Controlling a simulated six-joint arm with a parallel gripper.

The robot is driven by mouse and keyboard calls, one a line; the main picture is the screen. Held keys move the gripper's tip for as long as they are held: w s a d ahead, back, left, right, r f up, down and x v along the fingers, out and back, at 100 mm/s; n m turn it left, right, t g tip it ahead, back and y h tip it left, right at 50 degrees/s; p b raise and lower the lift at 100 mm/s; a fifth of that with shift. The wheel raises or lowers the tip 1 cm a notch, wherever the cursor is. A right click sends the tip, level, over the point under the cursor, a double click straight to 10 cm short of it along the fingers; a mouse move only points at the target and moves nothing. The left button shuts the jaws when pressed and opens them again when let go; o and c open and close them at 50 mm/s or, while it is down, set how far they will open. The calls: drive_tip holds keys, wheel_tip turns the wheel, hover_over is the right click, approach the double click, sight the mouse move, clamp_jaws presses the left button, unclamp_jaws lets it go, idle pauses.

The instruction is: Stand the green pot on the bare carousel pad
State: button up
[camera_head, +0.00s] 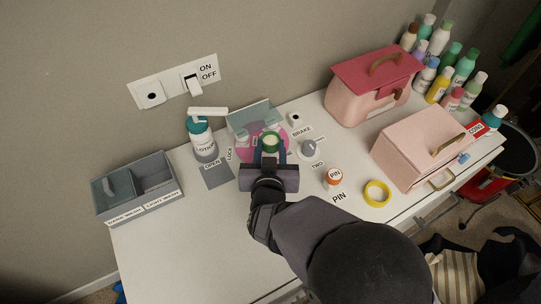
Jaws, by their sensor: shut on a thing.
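My gripper (270,150) reaches over the pink carousel (245,153) near the back middle of the white table. Its two bluish fingers are shut on a small green pot (271,140) with a pale top. The pot looks upright. It appears over the carousel, but I cannot tell whether its base touches it. The gripper and pot hide much of the disc, and I cannot make out which pad is bare.
A grey-green panel (249,115) stands behind the carousel. A lotion bottle (200,135) is left of it, and a grey divided box (155,168) is farther left. The front left table is clear.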

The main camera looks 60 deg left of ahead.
drive_tip(key=shift+f, duration=2)
drive_tip(key=shift+f, duration=0.15)
drive_tip(key=o, duration=1.1)
drive_tip(key=shift+r, duration=0.25)
drive_tip(key=v, duration=1.2)
drive_tip(key=shift+b, duration=0.35)
